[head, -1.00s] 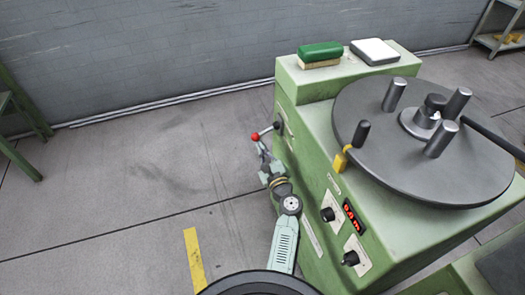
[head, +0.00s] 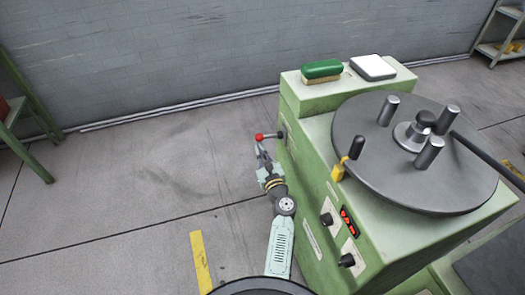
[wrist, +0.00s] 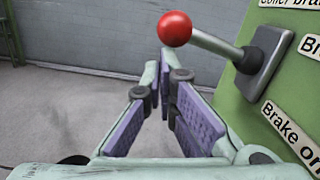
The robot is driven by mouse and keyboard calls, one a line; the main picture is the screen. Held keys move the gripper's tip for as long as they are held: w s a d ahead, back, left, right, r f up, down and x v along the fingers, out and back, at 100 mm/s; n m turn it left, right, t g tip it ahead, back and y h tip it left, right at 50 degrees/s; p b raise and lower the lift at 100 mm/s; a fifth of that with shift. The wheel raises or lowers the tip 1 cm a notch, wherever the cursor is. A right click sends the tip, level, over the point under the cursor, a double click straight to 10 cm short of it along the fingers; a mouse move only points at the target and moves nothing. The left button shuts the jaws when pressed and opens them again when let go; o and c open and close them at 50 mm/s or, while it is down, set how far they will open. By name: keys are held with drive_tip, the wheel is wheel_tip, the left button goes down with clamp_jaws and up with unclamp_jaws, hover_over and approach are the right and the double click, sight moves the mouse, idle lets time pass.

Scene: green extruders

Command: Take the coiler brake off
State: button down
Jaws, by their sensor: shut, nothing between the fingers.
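The coiler brake lever has a red ball knob (head: 259,137) on a metal rod and stands out from the left side of the green machine. In the wrist view, the red knob (wrist: 174,28) is at top centre, and the rod runs down right to a dark slotted plate (wrist: 262,62). A "Brake on" label (wrist: 290,135) is below the plate; the label beside it is cut off. My gripper (wrist: 163,62) is shut and empty, its tips just below the knob. Whether they touch the lever is unclear. It also shows below the knob in the head view (head: 262,150).
The green machine (head: 318,205) carries a dark round coiler plate (head: 395,165) with upright pins. A green brush (head: 321,69) and a white-topped block (head: 373,67) lie on its rear top. Floor (head: 130,190) left of the machine is clear. A green stand (head: 28,125) is far left.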

drive_tip(key=shift+a+r+p, duration=0.15)
drive_tip(key=shift+r+p, duration=0.45)
drive_tip(key=shift+r, duration=0.4)
drive_tip(key=shift+s, duration=0.1)
